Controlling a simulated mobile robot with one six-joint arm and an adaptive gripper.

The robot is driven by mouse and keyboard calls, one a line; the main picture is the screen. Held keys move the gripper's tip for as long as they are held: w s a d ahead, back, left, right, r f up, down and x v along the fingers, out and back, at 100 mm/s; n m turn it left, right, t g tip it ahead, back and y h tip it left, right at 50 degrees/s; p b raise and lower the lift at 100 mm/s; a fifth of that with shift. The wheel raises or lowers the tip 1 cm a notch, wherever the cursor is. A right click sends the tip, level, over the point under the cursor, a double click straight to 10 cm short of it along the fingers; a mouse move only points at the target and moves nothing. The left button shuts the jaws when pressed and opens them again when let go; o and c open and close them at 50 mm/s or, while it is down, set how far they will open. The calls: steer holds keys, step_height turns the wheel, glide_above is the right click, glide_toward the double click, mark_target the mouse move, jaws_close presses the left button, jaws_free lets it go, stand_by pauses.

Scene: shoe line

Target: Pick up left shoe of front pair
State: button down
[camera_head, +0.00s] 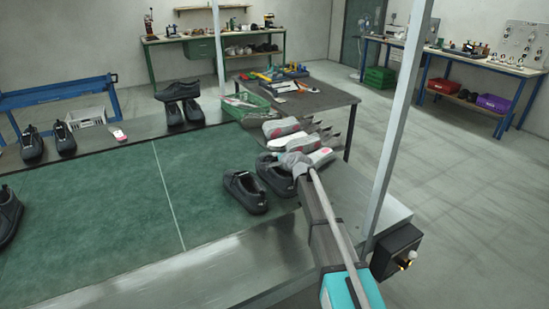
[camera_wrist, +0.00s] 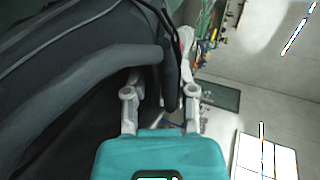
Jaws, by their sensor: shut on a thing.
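A pair of black shoes sits near the right end of the green mat (camera_head: 125,200) in the head view. The picture-left shoe (camera_head: 245,194) stands on the mat with its toe toward me. The picture-right shoe (camera_head: 274,176) is just behind and beside it, partly hidden by my gripper (camera_head: 297,166). In the wrist view a large black shoe (camera_wrist: 80,75) fills the left side, and its rim lies between the fingers of my gripper (camera_wrist: 162,92). My gripper is shut on this rim. I cannot tell whether the shoe is clear of the mat.
Grey and pink shoes (camera_head: 283,128) lie just behind the pair. More black shoes stand at the back of the line (camera_head: 184,112) and at left (camera_head: 32,145). A metal post (camera_head: 398,120) rises right of my arm. A tool table (camera_head: 325,98) stands behind.

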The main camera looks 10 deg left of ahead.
steer(key=a+r+p+v, duration=0.1)
steer(key=p+v, duration=0.4)
steer(key=v, duration=0.7)
steer(key=shift+s+a+r+p, duration=0.2)
steer(key=shift+s+r+p, duration=0.15)
steer(key=shift+s, duration=0.15)
steer(key=shift+f, duration=0.1)
